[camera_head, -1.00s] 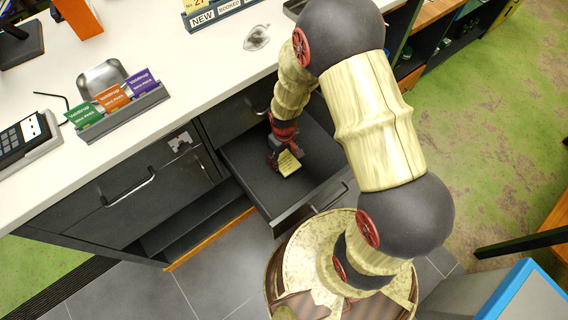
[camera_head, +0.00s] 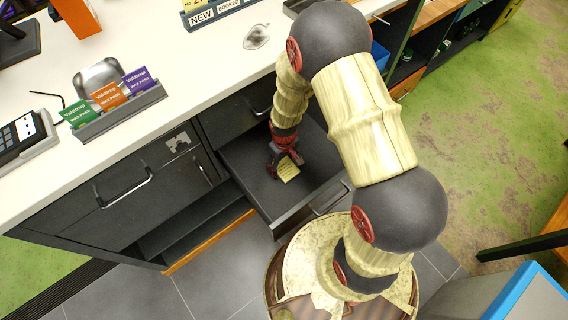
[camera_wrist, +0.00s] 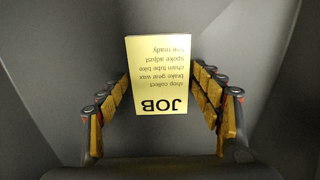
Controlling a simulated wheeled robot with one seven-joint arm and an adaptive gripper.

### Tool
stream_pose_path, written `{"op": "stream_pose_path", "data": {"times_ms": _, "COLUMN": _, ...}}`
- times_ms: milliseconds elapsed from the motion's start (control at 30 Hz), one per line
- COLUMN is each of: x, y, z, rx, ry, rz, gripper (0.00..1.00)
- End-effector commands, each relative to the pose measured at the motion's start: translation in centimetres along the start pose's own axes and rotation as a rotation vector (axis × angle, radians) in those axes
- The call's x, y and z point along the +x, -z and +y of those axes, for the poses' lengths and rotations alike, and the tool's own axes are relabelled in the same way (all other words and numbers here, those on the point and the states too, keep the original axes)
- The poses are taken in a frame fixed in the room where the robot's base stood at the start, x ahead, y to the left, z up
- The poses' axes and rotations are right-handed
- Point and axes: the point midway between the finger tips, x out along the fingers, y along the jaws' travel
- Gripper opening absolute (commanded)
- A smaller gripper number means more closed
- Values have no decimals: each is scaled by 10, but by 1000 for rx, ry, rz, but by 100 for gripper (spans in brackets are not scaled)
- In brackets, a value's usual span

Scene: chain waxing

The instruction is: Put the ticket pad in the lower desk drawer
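The ticket pad (camera_head: 289,172) is a small pale yellow block, inside the outline of the open lower desk drawer (camera_head: 247,181). In the wrist view the pad (camera_wrist: 160,75) shows its printed face with "JOB" upside down. My gripper (camera_head: 284,158) reaches down into the drawer. Whether the pad touches the drawer floor I cannot tell.
A closed drawer (camera_head: 232,119) sits above the open one. Left of it is a closed cabinet front (camera_head: 110,200) with a bar handle. The white counter (camera_head: 185,65) above carries a card holder (camera_head: 122,115) and a card terminal (camera_head: 22,135). The open drawer is otherwise empty.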

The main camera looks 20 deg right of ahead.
Motion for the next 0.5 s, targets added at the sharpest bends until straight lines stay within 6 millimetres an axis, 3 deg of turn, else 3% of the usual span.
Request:
{"op": "stream_pose_path", "data": {"times_ms": 100, "x": 0, "y": 0, "z": 0, "rx": 0, "ry": 0, "rz": 0, "gripper": 74}}
{"op": "stream_pose_path", "data": {"times_ms": 500, "x": -7, "y": 0, "z": 0, "rx": 0, "ry": 0, "rz": 1, "gripper": 74}}
